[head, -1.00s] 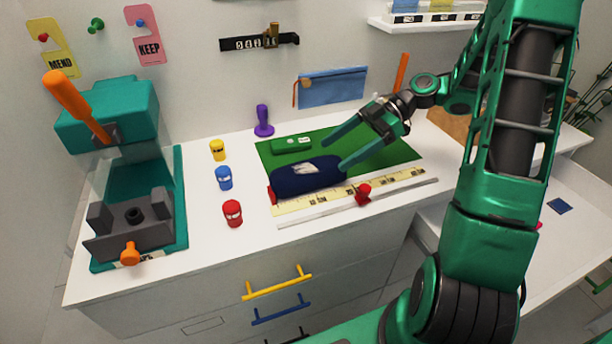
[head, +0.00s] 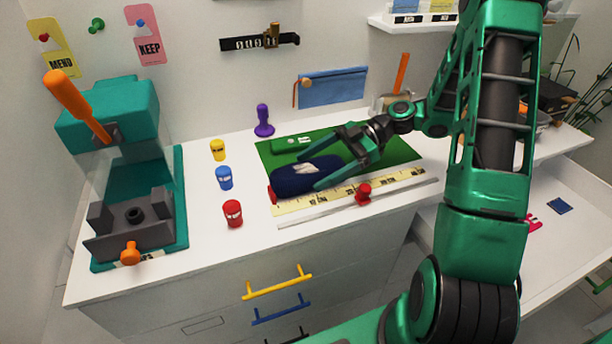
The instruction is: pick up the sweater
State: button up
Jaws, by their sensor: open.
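A dark navy rolled bundle (head: 292,181) with a pale mark on top lies on the green mat (head: 405,153); it is the only thing here that looks like the sweater. My gripper (head: 328,159) is open at the bundle's right end. One finger is on the far side and the other on the near side, the near one overlapping the bundle's right end in the picture. I cannot tell whether either finger touches it. The bundle's right end is partly hidden by my gripper.
A green case (head: 290,145) lies just behind the bundle. A ruler (head: 330,193) and a rail with a red knob (head: 364,194) run along the front. Red (head: 232,213), blue (head: 224,178) and yellow (head: 218,150) pots and a purple stamp (head: 263,122) stand left. A teal press (head: 115,115) stands farther left.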

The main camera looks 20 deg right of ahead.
jog(key=shift+x, duration=1.25)
jog(key=c, duration=1.3)
jog(key=shift+r, duration=0.1)
